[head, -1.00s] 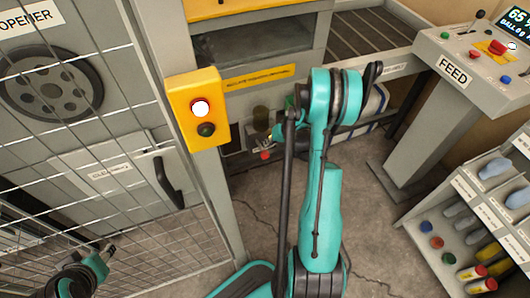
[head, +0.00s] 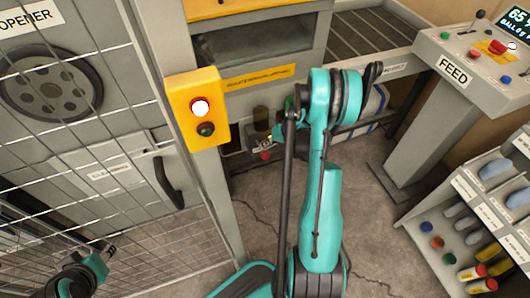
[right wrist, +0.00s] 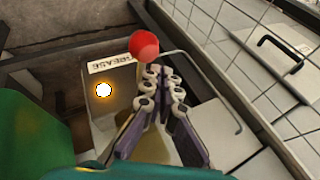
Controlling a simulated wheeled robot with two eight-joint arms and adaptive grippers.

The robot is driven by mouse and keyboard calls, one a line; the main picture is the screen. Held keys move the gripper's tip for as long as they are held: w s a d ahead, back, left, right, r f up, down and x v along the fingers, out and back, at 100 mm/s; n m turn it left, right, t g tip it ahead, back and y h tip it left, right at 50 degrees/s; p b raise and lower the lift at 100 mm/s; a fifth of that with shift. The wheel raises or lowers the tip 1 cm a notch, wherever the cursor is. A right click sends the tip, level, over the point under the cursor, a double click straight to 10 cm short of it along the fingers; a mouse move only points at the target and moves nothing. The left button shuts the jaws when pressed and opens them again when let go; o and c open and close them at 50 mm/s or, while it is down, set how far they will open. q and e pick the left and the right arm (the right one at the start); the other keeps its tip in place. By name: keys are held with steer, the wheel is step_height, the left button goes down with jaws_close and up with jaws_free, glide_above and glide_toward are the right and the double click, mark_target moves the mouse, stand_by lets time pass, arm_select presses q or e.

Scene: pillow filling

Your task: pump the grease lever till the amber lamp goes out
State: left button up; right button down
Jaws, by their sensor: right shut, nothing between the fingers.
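The grease lever shows in the right wrist view as a red ball knob (right wrist: 144,44) on a thin rod, just beyond my right fingertips. The knob (head: 265,155) also shows low on the machine in the head view. My right gripper (right wrist: 160,90) is shut and empty, close beside the rod; I cannot tell if it touches. The grease box with its GREASE label (right wrist: 111,64) is left of the fingers. Its lamp (right wrist: 103,90) is lit, white with an amber rim. My left gripper (head: 108,251) is at lower left by the mesh fence, its jaws unclear.
A yellow box (head: 196,112) with a glowing button stands on the post left of my right arm. The wire fence (head: 100,200) covers the left side. A FEED console (head: 455,70) and a parts rack (head: 450,235) stand at right. A bent rod (right wrist: 222,90) is right of my fingers.

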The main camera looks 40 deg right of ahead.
mark_target(268, 155)
steer(key=shift+s+f, duration=0.1)
steer(key=shift+f, duration=0.25)
steer(key=shift+s+a+f, duration=0.1)
steer(key=shift+s+f, duration=0.1)
steer(key=shift+f, duration=0.65)
steer(key=shift+s+a+f, duration=0.1)
steer(key=shift+s+f, duration=0.15)
steer(key=shift+f, duration=0.65)
steer(key=shift+s+a+f, duration=0.1)
steer(key=shift+s+f, duration=0.1)
steer(key=shift+f, duration=0.65)
stand_by(2.2)
steer(key=shift+d+r, duration=0.1)
stand_by(0.4)
steer(key=shift+w+d+r+p, duration=0.1)
steer(key=shift+w+r+p, duration=0.3)
steer(key=shift+r, duration=0.6)
steer(key=shift+w+d+r+p, duration=0.1)
steer(key=shift+r+p, duration=0.45)
steer(key=shift+r, duration=0.4)
steer(key=shift+w+r+p, duration=0.25)
steer(key=shift+r+p, duration=0.25)
steer(key=shift+r, duration=0.5)
